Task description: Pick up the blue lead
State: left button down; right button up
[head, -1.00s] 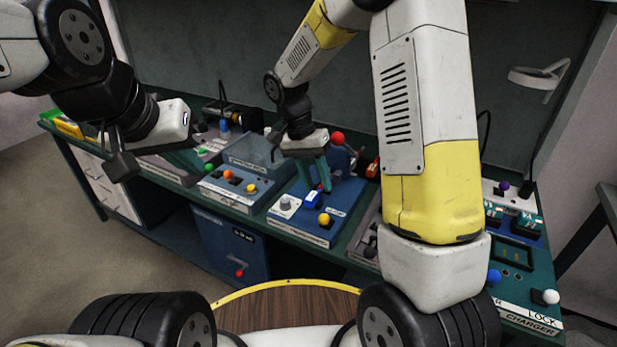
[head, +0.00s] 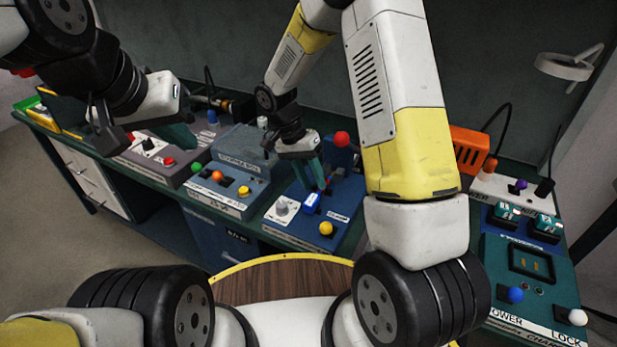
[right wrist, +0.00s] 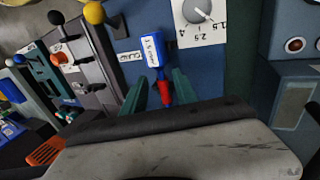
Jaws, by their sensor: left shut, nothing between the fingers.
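My left gripper (head: 183,137) is shut and empty above the left panels.
A grey dial (right wrist: 196,10) and a yellow knob (head: 326,229) are close to the blue piece. A red ball knob (head: 342,139) stands behind my right gripper. An orange box (head: 468,149) and a charger panel (head: 500,262) lie to the right. Several knobbed panels line the bench.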

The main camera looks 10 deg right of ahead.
jog(key=shift+x, duration=1.55)
jog(key=shift+a, duration=0.1)
grip_shut()
jog(key=shift+r, duration=0.1)
